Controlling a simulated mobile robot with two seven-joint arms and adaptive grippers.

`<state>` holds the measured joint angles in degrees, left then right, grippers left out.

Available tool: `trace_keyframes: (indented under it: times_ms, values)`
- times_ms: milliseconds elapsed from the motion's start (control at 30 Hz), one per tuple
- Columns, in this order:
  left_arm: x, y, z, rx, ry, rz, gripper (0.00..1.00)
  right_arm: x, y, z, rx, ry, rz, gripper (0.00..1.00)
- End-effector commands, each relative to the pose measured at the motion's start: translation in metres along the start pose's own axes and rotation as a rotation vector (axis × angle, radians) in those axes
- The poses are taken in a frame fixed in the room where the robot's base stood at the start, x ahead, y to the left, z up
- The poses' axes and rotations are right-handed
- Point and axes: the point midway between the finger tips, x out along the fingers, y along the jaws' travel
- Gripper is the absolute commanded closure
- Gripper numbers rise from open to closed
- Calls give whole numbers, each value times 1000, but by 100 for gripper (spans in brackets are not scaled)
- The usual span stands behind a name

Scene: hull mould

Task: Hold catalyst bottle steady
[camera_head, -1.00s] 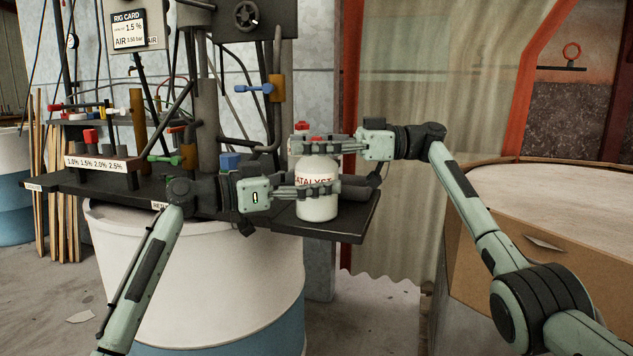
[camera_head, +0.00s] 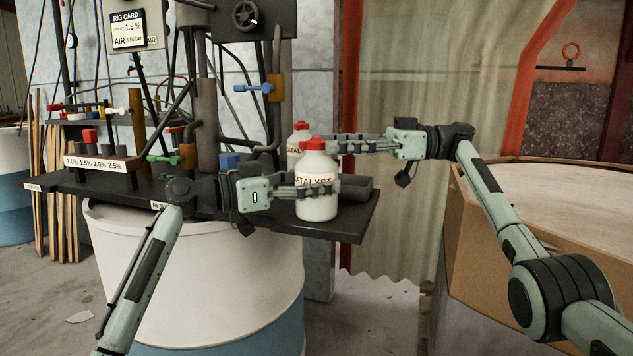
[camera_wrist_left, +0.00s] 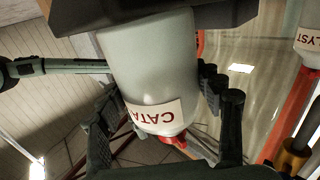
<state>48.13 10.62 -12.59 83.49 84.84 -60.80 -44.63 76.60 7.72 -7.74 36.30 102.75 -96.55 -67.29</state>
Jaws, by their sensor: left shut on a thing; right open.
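The catalyst bottle (camera_head: 317,205) is white with a red cap and a red-lettered label. It stands upright on the right part of the dark shelf (camera_head: 345,217). My left gripper (camera_head: 325,190) is shut on its body from the left. In the left wrist view the bottle (camera_wrist_left: 150,65) appears upside down between the fingers. My right gripper (camera_head: 335,143) is open, just right of the red cap and at about its height. A second catalyst bottle (camera_head: 296,140) stands behind the held one and is partly hidden; part of it shows in the left wrist view (camera_wrist_left: 309,40).
A row marked with percentages (camera_head: 95,163) and a red-topped piece sit on the shelf's left. A rig card (camera_head: 128,30) hangs above. A white and blue drum (camera_head: 190,270) stands under the shelf. A large box-like mould (camera_head: 520,215) is at right.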

Motion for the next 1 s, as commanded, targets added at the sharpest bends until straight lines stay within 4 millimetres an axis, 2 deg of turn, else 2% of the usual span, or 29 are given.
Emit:
trace_keyframes:
  times_ms: [67, 100, 167, 500, 800, 1000]
  values:
    - [0, 0, 0, 0, -1, 1, 76, 0, 0, 0, 0, 0, 0, 45]
    - [0, 0, 0, 0, -1, 1, 30, 0, 0, 0, 0, 0, 0, 45]
    - [0, 0, 0, 0, -1, 1, 24, 0, 0, 0, 0, 0, 0, 45]
    - [0, 0, -1, 0, 0, 0, 24, 0, 0, 0, 0, 0, 0, 45]
    - [0, 0, -13, 2, 0, 0, 24, 0, 0, -4, 0, 0, 0, 45]
    - [0, 0, -15, 1, -1, 0, 24, 0, 0, -4, 0, 0, 0, 45]
